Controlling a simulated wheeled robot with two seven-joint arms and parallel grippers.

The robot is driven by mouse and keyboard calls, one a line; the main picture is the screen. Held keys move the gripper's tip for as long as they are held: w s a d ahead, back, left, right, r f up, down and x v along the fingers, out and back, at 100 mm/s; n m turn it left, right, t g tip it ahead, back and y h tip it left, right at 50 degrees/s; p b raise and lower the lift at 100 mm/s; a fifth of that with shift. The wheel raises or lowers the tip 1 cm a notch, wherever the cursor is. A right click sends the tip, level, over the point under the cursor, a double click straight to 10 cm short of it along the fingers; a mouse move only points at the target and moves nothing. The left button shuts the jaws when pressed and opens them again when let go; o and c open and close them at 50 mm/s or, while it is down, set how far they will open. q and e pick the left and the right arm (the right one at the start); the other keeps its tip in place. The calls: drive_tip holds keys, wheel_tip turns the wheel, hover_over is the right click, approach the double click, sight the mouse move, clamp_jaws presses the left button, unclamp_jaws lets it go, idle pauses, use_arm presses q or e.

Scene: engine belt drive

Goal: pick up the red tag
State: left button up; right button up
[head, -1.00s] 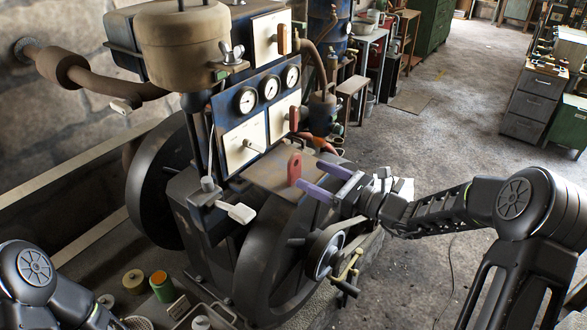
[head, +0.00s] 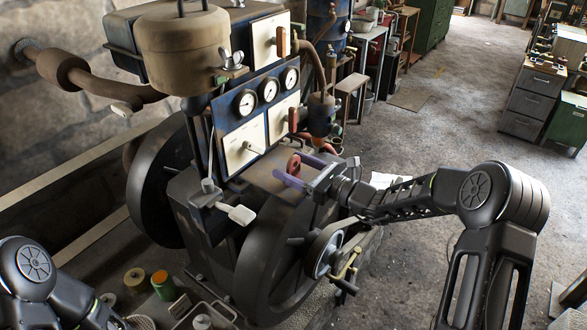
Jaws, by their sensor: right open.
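The red tag (head: 295,161) stands upright on the brown ledge (head: 262,178) below the gauges of the engine. Its lower part is hidden behind a purple finger. My right gripper (head: 293,168) reaches in from the right with its two purple fingers apart, one in front of the tag and one behind it. The tag shows between the fingers; I cannot tell whether either touches it. Only links of my left arm show at the lower left; its gripper is out of view.
Above the ledge is a panel with three round gauges (head: 268,90) and white plates with red-brown handles. A large dark flywheel (head: 262,262) and a small belt pulley (head: 322,252) lie below my right gripper. A white-handled lever (head: 238,213) sticks out left of the ledge.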

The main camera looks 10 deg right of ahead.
drive_tip(key=shift+c, duration=0.4)
drive_tip(key=c, duration=1.3)
drive_tip(key=shift+r, duration=0.1)
wheel_tip(320, 180, up, 10)
drive_tip(key=shift+f+b, duration=0.1)
drive_tip(key=shift+b, duration=0.4)
